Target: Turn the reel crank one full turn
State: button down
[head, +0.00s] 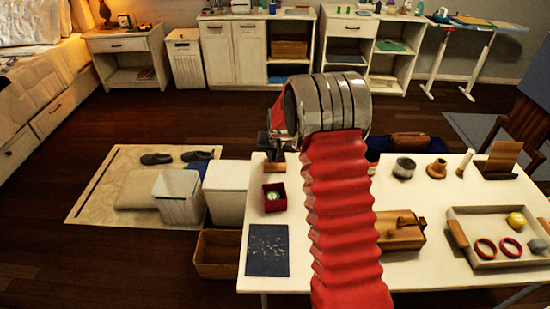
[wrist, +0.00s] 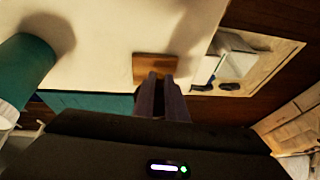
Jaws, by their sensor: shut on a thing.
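My gripper shows in the wrist view (wrist: 162,78) as two dark fingers close together, their tips at a brown wooden block (wrist: 143,66). The fingers are shut on a small part there, which I take to be the reel crank; the fingers hide it. In the head view my red sleeve and metal wrist cover most of this spot. A small wooden block (head: 275,167) and dark parts above it show just left of the sleeve, at the white table's back left. The crank's angle cannot be told.
The white table (head: 420,195) holds a red box (head: 274,198), a dark blue sheet (head: 267,250), a wooden box (head: 400,230) and a tray (head: 470,212) with rings. A teal cylinder (wrist: 25,70) is at left in the wrist view. White bins (head: 178,197) stand left of the table.

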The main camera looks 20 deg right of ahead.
jog(key=shift+d, duration=0.2)
jog(key=shift+a, duration=0.25)
jog(key=shift+w+a+n+g+h, duration=0.15)
jog(key=shift+n+g+h, duration=0.2)
jog(key=shift+h, duration=0.75)
jog(key=shift+g+h, duration=0.35)
jog(key=shift+h, duration=0.35)
jog(key=h, duration=0.2)
jog(key=n+g+h, duration=0.1)
jog(key=h, duration=0.1)
jog(key=g+h, duration=0.1)
jog(key=h, duration=0.1)
jog(key=shift+a+f+n, duration=0.15)
jog(key=shift+f+n, duration=0.1)
jog(key=shift+f, duration=0.1)
jog(key=n+g+h, duration=0.1)
jog(key=h, duration=0.3)
jog(key=shift+f, duration=0.2)
jog(key=n+h, duration=0.2)
jog(key=h, duration=0.2)
jog(key=shift+h, duration=0.3)
